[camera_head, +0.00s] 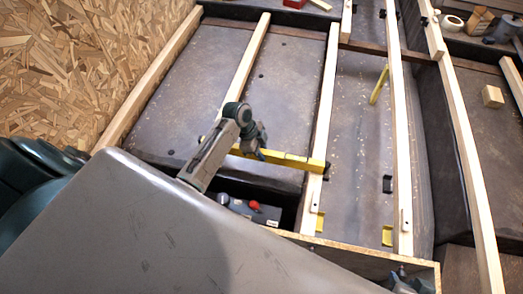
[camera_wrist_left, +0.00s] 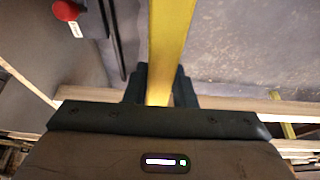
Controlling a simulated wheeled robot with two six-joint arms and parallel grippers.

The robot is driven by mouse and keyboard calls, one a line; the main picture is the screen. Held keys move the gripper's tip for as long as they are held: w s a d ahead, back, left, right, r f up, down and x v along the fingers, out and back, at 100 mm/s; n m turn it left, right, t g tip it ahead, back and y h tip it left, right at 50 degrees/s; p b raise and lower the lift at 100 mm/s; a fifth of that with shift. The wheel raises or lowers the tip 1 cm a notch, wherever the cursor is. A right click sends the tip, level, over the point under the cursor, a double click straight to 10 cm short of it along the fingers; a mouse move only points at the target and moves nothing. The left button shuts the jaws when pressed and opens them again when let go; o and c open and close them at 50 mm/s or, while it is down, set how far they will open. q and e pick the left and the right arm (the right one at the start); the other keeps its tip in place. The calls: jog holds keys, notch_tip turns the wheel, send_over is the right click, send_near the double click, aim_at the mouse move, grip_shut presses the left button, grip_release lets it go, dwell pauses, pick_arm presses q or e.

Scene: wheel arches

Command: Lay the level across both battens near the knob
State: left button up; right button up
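The yellow level (camera_head: 295,161) lies slantwise in the head view, its right end over the pale middle batten (camera_head: 324,120). Whether it touches that batten is unclear. My left gripper (camera_head: 262,152) is shut on the level toward its left part; the level (camera_wrist_left: 168,35) also runs between the fingers (camera_wrist_left: 158,88) in the left wrist view. The left batten (camera_head: 247,65) runs down behind my arm, which hides its lower part and the level's left end. The red knob (camera_head: 254,205) sits on a dark box just below the level; it also shows in the wrist view (camera_wrist_left: 65,11). My right gripper is not seen.
More battens (camera_head: 398,130) run to the right over the dark floor. A short yellow bar (camera_head: 379,85) stands between them. A wooden block (camera_head: 492,96) and a tape roll (camera_head: 452,23) lie at the right. A chipboard wall (camera_head: 80,60) closes the left side.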

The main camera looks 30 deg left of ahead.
pick_arm(q)
jog(key=o, duration=0.4)
pick_arm(e)
jog(key=shift+d, duration=0.1)
pick_arm(q)
jog(key=p+v, duration=0.1)
jog(key=v, duration=1)
pick_arm(e)
jog(key=shift+s+d+r+g+h, duration=0.5)
jog(key=shift+s+d+r+g, duration=0.25)
jog(key=shift+s+d+g, duration=0.2)
pick_arm(q)
jog(key=shift+s+f, duration=0.15)
